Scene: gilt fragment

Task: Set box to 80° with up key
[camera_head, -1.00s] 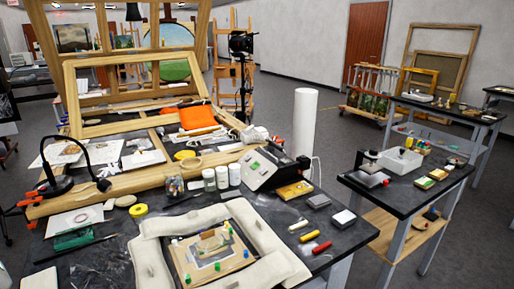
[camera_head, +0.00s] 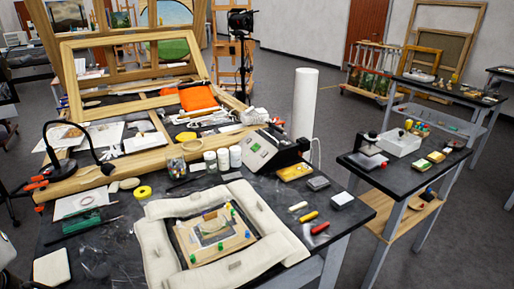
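The box appears to be the grey-white control unit (camera_head: 268,149) with a sloped front and a small green display, near the back right of the dark worktable. Its keys and the number on its display are too small to read. A dark part sticks out from its right side. My gripper is not in view.
The dark worktable (camera_head: 110,254) holds a white padded frame (camera_head: 160,262) around a small gilt piece (camera_head: 213,231). White-lidded jars (camera_head: 223,159) stand left of the box, and a yellow block (camera_head: 293,171) lies to its right. A white roll (camera_head: 304,104) stands behind. A second table (camera_head: 405,178) is at right.

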